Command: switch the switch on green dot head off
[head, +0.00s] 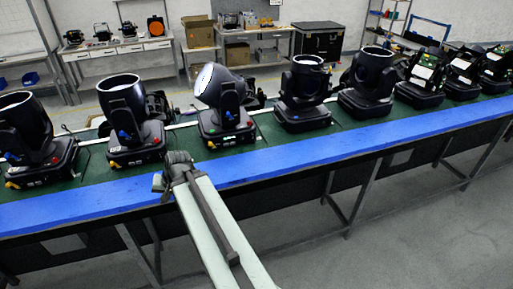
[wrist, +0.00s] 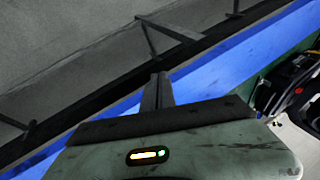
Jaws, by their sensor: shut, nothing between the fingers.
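Several black lamp heads stand in a row on the green bench top. The third head from the left (head: 222,112) seems to have a small green mark on its base, but the mark is too small to be sure. Its switch cannot be made out. My gripper (head: 158,184) is shut and empty over the blue front edge, below and left of that head and apart from it. In the wrist view my gripper (wrist: 157,90) has its fingers together over the blue strip. A base with a red dot (wrist: 298,90) shows at the right there.
The blue edge strip (head: 330,147) runs along the bench front, with dark metal legs below. The grey floor in front is open. Behind are a side table (head: 125,47), cardboard boxes (head: 198,32) and a black case (head: 318,40).

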